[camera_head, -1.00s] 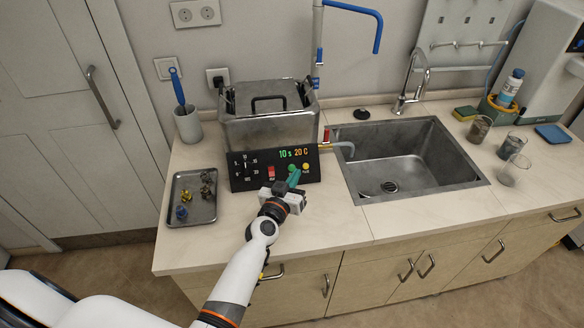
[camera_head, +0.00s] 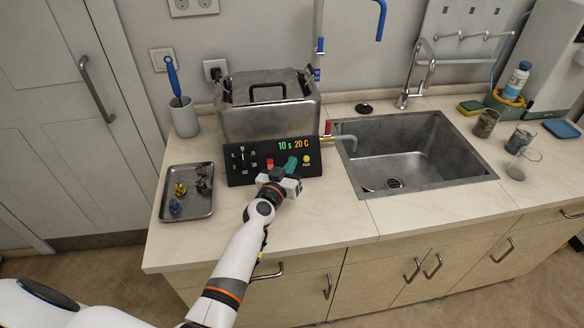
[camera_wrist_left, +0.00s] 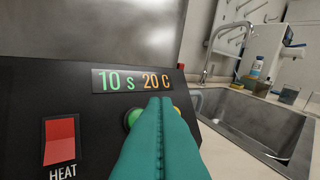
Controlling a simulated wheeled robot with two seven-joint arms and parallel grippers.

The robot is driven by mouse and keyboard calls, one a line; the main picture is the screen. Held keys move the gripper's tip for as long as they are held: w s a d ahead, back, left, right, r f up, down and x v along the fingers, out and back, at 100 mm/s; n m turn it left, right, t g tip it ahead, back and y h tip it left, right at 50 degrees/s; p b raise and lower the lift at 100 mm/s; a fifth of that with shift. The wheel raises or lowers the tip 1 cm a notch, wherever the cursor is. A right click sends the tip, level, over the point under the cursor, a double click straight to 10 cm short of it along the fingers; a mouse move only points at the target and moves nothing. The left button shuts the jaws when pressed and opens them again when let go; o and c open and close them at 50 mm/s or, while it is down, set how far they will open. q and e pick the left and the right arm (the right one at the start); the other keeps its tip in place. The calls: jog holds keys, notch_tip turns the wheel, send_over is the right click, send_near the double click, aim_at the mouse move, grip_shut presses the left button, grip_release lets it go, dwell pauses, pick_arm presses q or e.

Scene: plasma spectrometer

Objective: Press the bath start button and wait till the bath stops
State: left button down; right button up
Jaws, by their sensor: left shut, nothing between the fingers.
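The metal bath (camera_head: 265,122), lid on, stands at the back of the counter. Its black control panel (camera_head: 240,178) faces me. The display (camera_head: 293,145) reads 10 s and 20 C, and it also shows in the left wrist view (camera_wrist_left: 133,80). My left gripper (camera_head: 292,164) is shut and empty, its teal fingers in front of the panel. In the left wrist view the fingertips (camera_wrist_left: 160,101) cover most of a green button (camera_wrist_left: 132,119); I cannot tell whether they touch it. A red HEAT switch (camera_wrist_left: 60,140) sits left and a yellow button (camera_head: 306,159) right. My right gripper is not seen.
A metal tray (camera_head: 205,208) with small coloured parts lies left of the panel. A cup with a blue-handled brush (camera_head: 184,117) stands behind it. A sink (camera_head: 410,155) is to the right. Beakers (camera_head: 521,138) stand beyond it. The counter front is clear.

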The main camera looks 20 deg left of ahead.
pick_arm(q)
jog(key=shift+w+a+f, duration=0.25)
jog(key=shift+w+f, duration=0.1)
jog(key=shift+w, duration=0.05)
jog(key=shift+b, duration=0.3)
dwell(1.6)
jog(key=shift+w+a+f+b, duration=0.2)
jog(key=shift+w+f+b, duration=0.05)
jog(key=shift+w+b, duration=0.05)
jog(key=shift+w+a+f+b, duration=0.15)
jog(key=shift+w+f+b, duration=0.15)
jog(key=shift+b, duration=0.2)
dwell(0.6)
jog(key=shift+s+r, duration=0.1)
jog(key=shift+s+d+r+p, duration=0.25)
jog(key=shift+s+r+p, duration=0.15)
jog(key=shift+p, duration=0.4)
jog(key=shift+s+d, duration=0.1)
jog(key=shift+s, duration=0.05)
jog(key=shift+r, duration=0.1)
